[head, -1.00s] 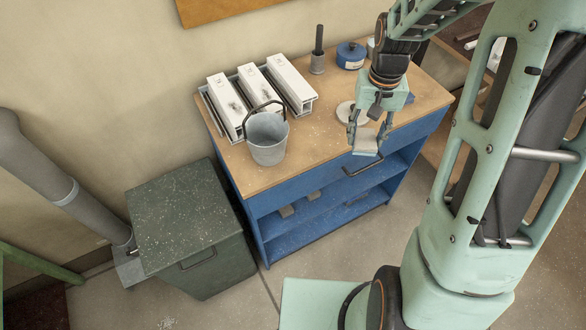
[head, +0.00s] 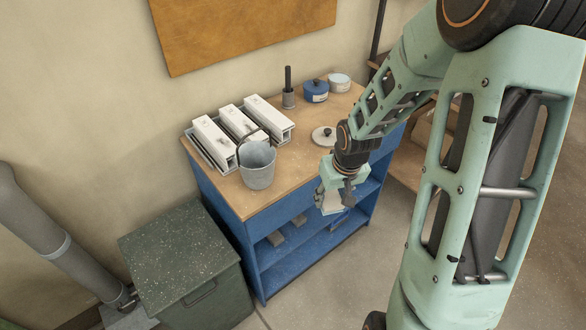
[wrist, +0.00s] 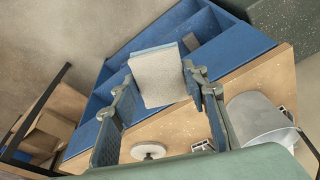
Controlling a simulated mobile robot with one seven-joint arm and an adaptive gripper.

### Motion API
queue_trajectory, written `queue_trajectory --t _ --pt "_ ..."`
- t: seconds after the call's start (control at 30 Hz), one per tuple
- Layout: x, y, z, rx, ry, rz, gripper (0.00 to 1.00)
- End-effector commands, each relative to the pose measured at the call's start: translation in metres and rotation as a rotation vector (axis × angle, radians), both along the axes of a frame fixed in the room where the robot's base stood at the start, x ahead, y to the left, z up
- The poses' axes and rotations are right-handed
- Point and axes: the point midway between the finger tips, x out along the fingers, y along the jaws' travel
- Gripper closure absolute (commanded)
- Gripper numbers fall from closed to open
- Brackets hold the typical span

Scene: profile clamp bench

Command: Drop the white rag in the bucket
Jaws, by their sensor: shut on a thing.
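My gripper (head: 330,197) is shut on the white rag (head: 331,204), a pale, flat piece hanging from the fingers. In the wrist view the rag (wrist: 160,78) sits between the two fingers. In the head view the gripper and rag are in front of the bench's front edge, to the right of the bucket. The grey metal bucket (head: 257,168) stands upright on the bench top near its front left edge, with its dark handle raised. In the wrist view the bucket (wrist: 254,117) is at the right, apart from the rag. The bucket's bottom is hidden.
White profiles (head: 240,122) lie in a rack behind the bucket on the wooden bench top (head: 295,158). A round lid (head: 324,136), a blue pot (head: 315,92), a pale bowl (head: 340,82) and a dark-handled holder (head: 288,97) stand farther right and back. A green bin (head: 180,250) stands left of the bench.

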Motion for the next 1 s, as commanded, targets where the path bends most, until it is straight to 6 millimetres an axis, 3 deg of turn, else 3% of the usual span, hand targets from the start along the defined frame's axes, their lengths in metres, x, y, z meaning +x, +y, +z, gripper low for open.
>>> queue_trajectory --t 0.2,0.37,0.6,0.8,1.0 --pt "0.002 0.015 -0.018 0.066 -0.203 0.158 0.82" --pt "0.011 0.037 -0.011 0.142 -0.375 0.276 0.82" --pt "0.025 0.071 0.030 0.246 -0.569 0.391 0.82" --pt "0.031 0.088 0.068 0.302 -0.665 0.434 0.82" --pt "0.034 0.096 0.084 0.323 -0.697 0.446 0.82"
